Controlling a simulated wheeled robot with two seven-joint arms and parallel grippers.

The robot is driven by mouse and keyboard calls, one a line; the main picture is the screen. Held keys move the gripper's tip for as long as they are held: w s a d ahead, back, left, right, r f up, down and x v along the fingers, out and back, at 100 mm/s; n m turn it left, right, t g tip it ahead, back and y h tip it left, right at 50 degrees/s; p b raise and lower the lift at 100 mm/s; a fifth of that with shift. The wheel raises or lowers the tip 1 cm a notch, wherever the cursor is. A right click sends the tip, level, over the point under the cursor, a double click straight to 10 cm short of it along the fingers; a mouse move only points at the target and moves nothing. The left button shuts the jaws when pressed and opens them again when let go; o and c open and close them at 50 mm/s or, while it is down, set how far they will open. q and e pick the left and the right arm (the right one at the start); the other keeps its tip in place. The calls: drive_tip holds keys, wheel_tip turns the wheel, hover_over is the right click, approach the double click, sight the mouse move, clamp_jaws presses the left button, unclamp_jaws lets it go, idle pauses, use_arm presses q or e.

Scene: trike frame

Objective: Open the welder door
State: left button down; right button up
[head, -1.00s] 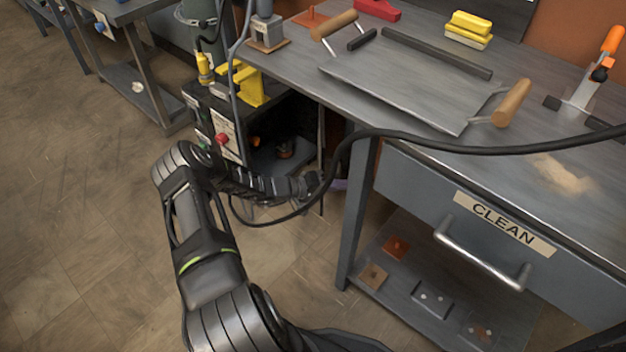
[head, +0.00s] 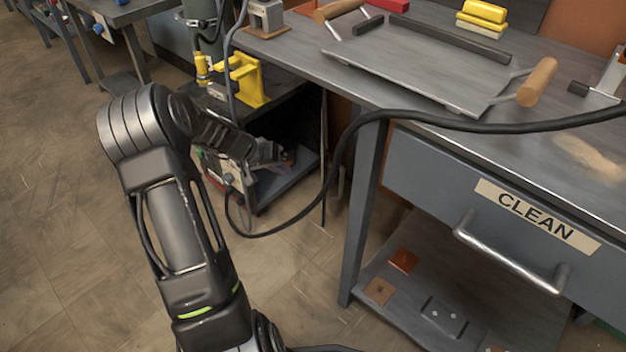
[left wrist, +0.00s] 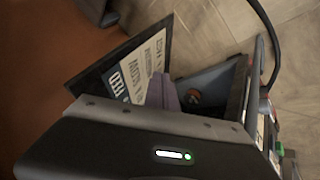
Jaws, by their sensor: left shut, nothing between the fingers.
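The welder (head: 262,120) is a dark cabinet under the bench's left end, with a red knob on its front. Its compartment is open to view. The door (head: 324,160) seems to show as a thin, nearly edge-on dark line right of the opening. In the left wrist view the door (left wrist: 122,72) is a dark-framed panel with a printed label, standing open at an angle to the cabinet. My left gripper (head: 278,162) is at the opening, shut and empty. Its purplish fingers (left wrist: 164,92) lie between door and cabinet; contact is unclear. My right gripper is out of view.
A thick black cable (head: 350,140) loops beside the welder and across the bench (head: 330,72). A yellow clamp (head: 246,80) stands on the welder. The bench leg (head: 366,210) is close on the right. Floor at left is open.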

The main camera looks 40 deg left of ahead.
use_arm(q)
drive_tip(key=shift+f, duration=0.1)
drive_tip(key=w+d+f+b, duration=0.2)
drive_tip(key=w+d+f, duration=0.2)
drive_tip(key=w+f, duration=0.3)
drive_tip(key=shift+w+d+f, duration=0.15)
drive_tip(key=shift+w+f, duration=0.25)
drive_tip(key=shift+w, duration=0.3)
